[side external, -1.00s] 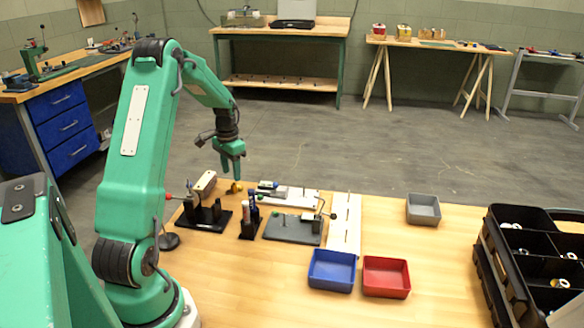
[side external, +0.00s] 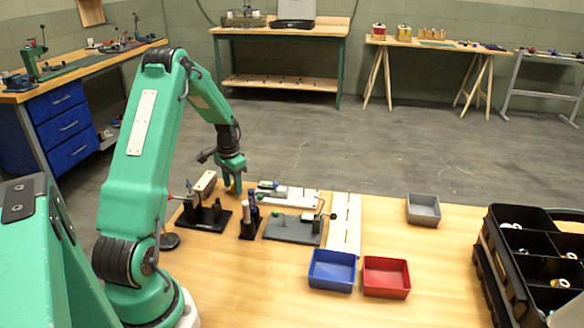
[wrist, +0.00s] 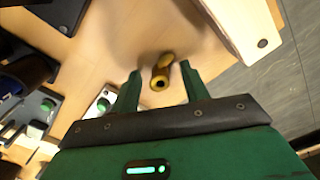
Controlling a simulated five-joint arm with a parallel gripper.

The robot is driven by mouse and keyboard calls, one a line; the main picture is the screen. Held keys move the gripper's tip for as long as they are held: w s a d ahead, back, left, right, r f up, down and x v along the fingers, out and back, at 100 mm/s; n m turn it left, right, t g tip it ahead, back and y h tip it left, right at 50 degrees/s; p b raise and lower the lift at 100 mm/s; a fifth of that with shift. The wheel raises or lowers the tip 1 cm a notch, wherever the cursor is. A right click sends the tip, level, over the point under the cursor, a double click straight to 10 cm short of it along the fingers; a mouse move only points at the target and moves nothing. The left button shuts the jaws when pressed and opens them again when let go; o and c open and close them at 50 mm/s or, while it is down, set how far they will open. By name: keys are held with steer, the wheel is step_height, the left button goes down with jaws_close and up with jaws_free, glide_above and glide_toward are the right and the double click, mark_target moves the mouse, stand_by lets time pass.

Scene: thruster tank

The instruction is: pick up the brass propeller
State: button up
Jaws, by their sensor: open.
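The brass propeller (wrist: 161,72) lies on the wooden bench top in the wrist view, its round hub with a dark hole facing me. My gripper (wrist: 159,70) is open, with one green fingertip on each side of the propeller and a gap on both sides. In the side external view my gripper (side external: 233,187) points down, low over the far left part of the bench. There its fingers largely hide the propeller. I cannot tell whether the fingertips touch the bench.
A white board (side external: 293,196) and a grey plate (side external: 292,229) lie to the right. Blue (side external: 332,270), red (side external: 386,277) and grey (side external: 423,209) bins stand farther right. The bench's far edge is close behind.

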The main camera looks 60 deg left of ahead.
jaws_close()
steer(key=shift+r, duration=0.15)
steer(key=shift+r, duration=0.55)
steer(key=r, duration=0.3)
steer(key=shift+w+d+r, duration=0.15)
steer(key=shift+d, duration=0.25)
steer(key=w+d+r, duration=0.2)
steer(key=d+r, duration=0.4)
steer(key=d, duration=0.4)
steer(key=shift+w+d+r, duration=0.2)
steer(key=shift+w+d, duration=0.05)
steer(key=shift+w, duration=0.15)
